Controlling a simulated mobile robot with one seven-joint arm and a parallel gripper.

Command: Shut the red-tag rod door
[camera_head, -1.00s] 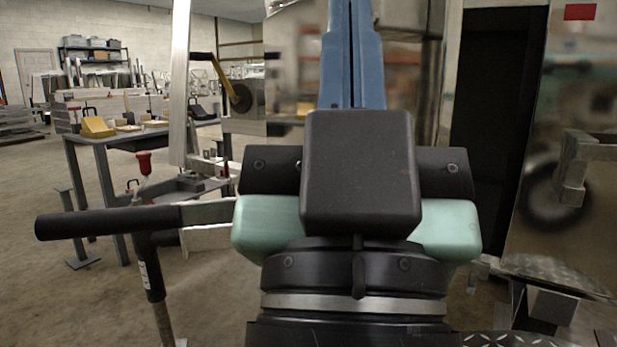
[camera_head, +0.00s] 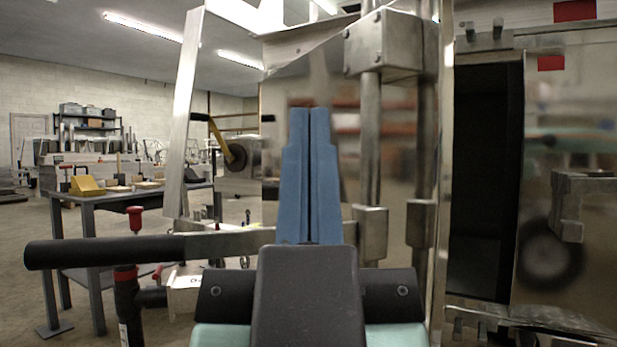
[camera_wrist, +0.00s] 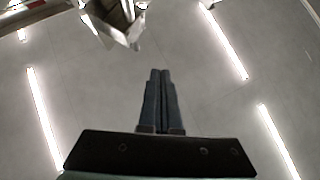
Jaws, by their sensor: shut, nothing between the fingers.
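My gripper (camera_head: 308,112) points up in the head view, its blue fingers pressed together and empty. It also shows shut in the wrist view (camera_wrist: 160,72). Behind and right of it stands a polished panel with upright steel lock rods (camera_head: 370,140) and brackets. A tall dark gap (camera_head: 486,180) lies to the right of the rods. A red tag (camera_head: 551,62) is on the shiny panel (camera_head: 590,120) right of the gap, and another red tag (camera_head: 575,10) is above. I cannot tell whether the fingers touch the rod panel.
A metal bar with a black grip (camera_head: 105,250) reaches across the left, near my gripper. A grey workbench (camera_head: 130,192) is farther left. A metal bracket (camera_head: 570,205) sticks out on the right. Open floor shows at far left.

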